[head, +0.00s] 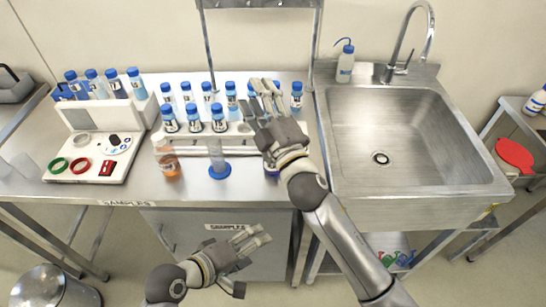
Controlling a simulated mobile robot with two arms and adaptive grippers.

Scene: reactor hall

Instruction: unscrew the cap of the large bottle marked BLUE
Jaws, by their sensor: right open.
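My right gripper (262,100) is open above the right end of the white tube rack, with its fingers pointing toward the back wall. A bottle with orange liquid (168,162) stands on the steel bench in front of the rack; its label is too small to read. Part of another container (271,173) shows just below my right gripper, mostly hidden by the hand; I cannot tell whether it is the bottle marked BLUE. No BLUE marking is readable. My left gripper (250,258) is open and empty, low in front of the bench cabinet.
The white rack (165,149) holds several blue-capped tubes. A clear cylinder on a blue base (219,171) stands in front of it. A white device (95,158) with coloured rings is left; the sink (400,140) and wash bottle (345,66) are right.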

